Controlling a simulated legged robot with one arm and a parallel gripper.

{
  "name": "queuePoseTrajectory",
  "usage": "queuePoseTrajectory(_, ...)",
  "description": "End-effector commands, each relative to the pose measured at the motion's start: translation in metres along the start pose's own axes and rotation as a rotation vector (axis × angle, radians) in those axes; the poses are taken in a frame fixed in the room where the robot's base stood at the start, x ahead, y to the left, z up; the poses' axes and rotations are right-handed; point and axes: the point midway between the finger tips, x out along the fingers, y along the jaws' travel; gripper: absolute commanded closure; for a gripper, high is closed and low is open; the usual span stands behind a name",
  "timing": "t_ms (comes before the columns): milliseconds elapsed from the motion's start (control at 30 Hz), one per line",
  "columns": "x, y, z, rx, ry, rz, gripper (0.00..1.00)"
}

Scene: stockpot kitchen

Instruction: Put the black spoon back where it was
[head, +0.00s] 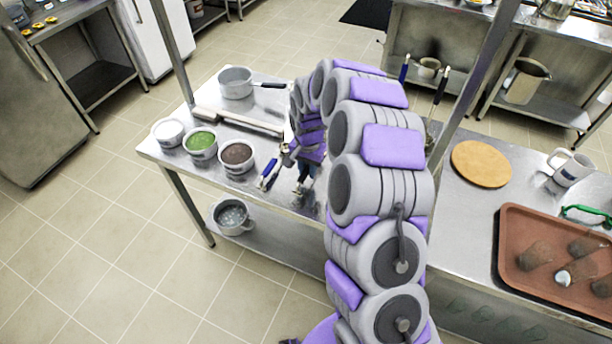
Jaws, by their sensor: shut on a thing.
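My gripper (300,183) is low over the front of the left steel table, right of the dark-filled tub. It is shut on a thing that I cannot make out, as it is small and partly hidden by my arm. A thin utensil with a blue part (270,170) shows just left of my gripper. I cannot tell whether they touch. A black handle (441,86) and a blue handle (404,68) stick up behind my arm. What they stand in is mostly hidden. I cannot identify any piece as the black spoon for certain.
Tubs with white (168,131), green (201,143) and dark (237,157) contents line the table's left side. A pot (237,82) and a long grey bar (237,122) lie behind. Right are a round board (481,164), a mug (570,167) and a brown tray (510,262).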

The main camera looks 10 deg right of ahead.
Motion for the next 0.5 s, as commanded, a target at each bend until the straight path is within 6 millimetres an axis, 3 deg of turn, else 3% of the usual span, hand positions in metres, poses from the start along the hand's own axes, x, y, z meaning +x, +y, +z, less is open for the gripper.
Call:
queuePoseTrajectory(200,0.029,-0.003,0.003,-0.001,0.0,0.005,1.0)
queuePoseTrajectory(500,0.029,-0.003,0.002,-0.001,0.002,0.004,1.0)
